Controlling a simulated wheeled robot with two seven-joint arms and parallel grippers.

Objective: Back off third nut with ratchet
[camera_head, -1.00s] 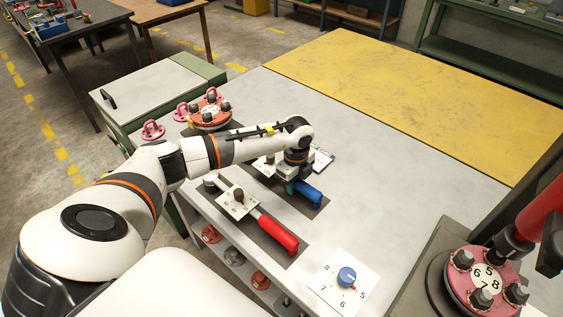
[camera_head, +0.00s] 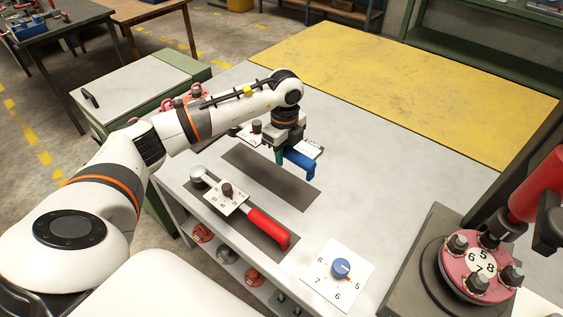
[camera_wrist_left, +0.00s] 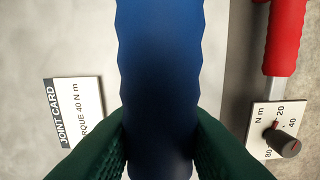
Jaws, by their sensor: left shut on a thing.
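My left gripper (camera_head: 281,155) is shut on the blue handle of the ratchet (camera_head: 301,164). It holds the handle above the bench, over the edge of an empty dark mat. In the left wrist view the blue handle (camera_wrist_left: 160,65) runs between the two green finger pads; the ratchet's head is not visible. A pink-red flange (camera_head: 481,272) at the lower right carries several dark nuts (camera_head: 457,245) around a white plate numbered 5 to 8. My left gripper is well to the left of it. My right gripper is not in view.
A red-handled wrench (camera_head: 267,229) with a scale plate lies on a dark mat. A card with a blue knob (camera_head: 341,268) lies at the bench front. A red cylinder (camera_head: 538,187) stands over the flange's right side. The yellow area (camera_head: 430,80) is clear.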

